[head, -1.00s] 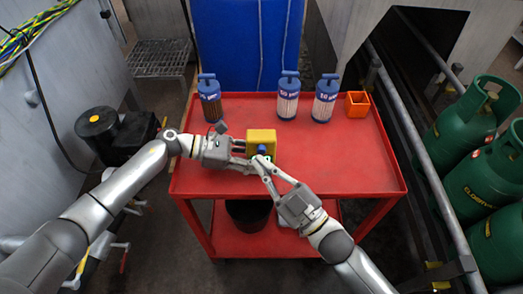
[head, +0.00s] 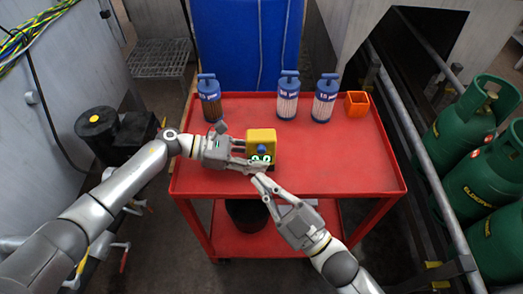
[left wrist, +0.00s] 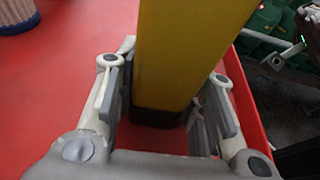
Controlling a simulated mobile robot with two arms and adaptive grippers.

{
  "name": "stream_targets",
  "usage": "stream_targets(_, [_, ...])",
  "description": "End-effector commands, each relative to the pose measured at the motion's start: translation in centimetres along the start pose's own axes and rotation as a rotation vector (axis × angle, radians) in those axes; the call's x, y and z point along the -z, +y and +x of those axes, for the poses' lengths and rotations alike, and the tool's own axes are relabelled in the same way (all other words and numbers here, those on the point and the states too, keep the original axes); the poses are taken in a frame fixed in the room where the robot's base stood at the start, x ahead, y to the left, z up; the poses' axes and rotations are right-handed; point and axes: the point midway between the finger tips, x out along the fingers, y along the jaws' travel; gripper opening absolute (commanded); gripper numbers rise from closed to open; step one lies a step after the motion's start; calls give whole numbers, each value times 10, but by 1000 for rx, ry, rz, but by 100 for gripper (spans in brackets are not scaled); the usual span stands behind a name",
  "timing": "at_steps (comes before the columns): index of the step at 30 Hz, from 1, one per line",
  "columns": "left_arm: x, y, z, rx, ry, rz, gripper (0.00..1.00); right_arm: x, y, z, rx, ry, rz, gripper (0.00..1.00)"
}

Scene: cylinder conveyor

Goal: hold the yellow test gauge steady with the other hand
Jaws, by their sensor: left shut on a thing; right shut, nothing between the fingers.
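In the left wrist view the gauge's yellow body and black base (left wrist: 165,70) stand between the finger pads of the left gripper (left wrist: 165,112). My right gripper (head: 258,179) is shut and empty, just in front of the gauge and below its display. The gauge's far side is hidden.
An orange open box (head: 357,104) sits at the back right. The cart top's right half is clear. Green gas cylinders (head: 465,135) stand beyond a rail at right.

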Motion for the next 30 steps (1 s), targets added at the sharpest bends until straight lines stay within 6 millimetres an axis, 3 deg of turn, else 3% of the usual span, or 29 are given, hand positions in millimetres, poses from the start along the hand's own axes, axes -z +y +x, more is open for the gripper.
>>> stream_targets(4, [0, -1, 1, 2, 0, -1, 8, 0, 0, 0, 0, 0, 0, 0])
stream_targets(5, [0, -1, 1, 2, 0, -1, 41, 0, 0, 0, 0, 0, 0, 0])
stream_targets(10, [0, -1, 1, 2, 0, -1, 62, 0, 0, 0, 0, 0, 0, 0])
stream_targets(22, [1, 0, -6, 0, 1, -1, 62, 0, 0, 0, 0, 0, 0, 0])
stream_targets(30, [1, 0, -57, -2, 2, -2, 62, 0, 0, 0, 0, 0, 0, 0])
